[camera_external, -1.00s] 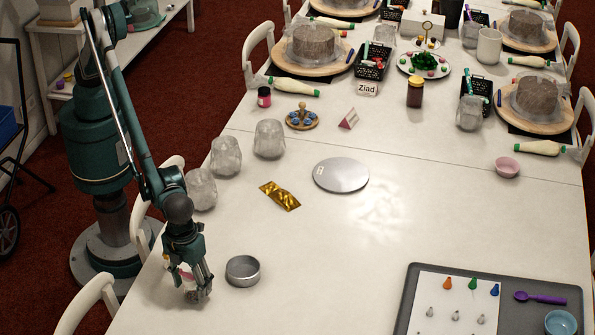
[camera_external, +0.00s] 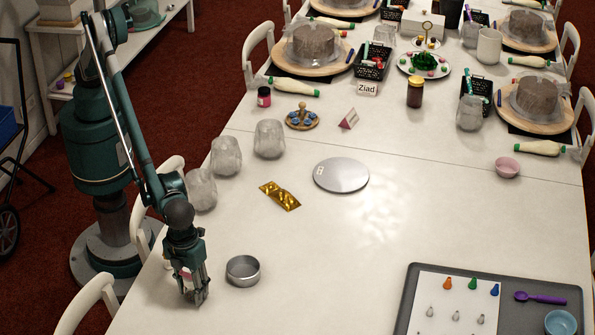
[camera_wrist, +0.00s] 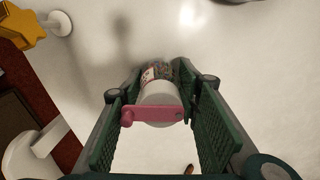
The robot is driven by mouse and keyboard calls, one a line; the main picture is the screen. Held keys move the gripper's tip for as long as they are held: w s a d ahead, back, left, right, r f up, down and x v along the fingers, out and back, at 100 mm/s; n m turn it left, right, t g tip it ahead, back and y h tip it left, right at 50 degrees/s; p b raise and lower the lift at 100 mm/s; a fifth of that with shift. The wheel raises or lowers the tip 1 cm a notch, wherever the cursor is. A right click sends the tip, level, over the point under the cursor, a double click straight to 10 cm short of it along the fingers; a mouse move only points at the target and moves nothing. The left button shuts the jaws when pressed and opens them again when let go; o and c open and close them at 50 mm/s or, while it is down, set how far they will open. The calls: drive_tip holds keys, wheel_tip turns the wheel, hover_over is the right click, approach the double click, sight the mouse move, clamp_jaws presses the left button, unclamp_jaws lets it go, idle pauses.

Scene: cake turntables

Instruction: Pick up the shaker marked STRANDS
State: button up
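A small shaker-like jar (camera_wrist: 158,88) with a white cap and a patterned, dark-speckled body lies between the two fingers of my gripper (camera_wrist: 160,80) in the wrist view. Its label is too small to read, so I cannot confirm STRANDS. A pink flat piece (camera_wrist: 152,115) with a hole crosses in front of the cap. The fingers stand close on both sides of the jar; whether both press on it is unclear. In the external view my gripper (camera_external: 194,297) points down low over the near left table, with a bit of pink showing between its fingers.
A round metal ring (camera_external: 243,271) stands just right of my gripper. A gold packet (camera_external: 280,195), a silver disc (camera_external: 341,175) and several cloudy glasses (camera_external: 226,155) are behind. A grey tray (camera_external: 407,300) is at the right. The table middle is clear.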

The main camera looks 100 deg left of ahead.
sight(189, 275)
drive_tip(key=shift+c, duration=0.8)
drive_tip(key=shift+r, duration=0.15)
wheel_tip(189, 275, up, 10)
drive_tip(key=shift+f+p, duration=0.1)
drive_tip(key=shift+p, duration=0.8)
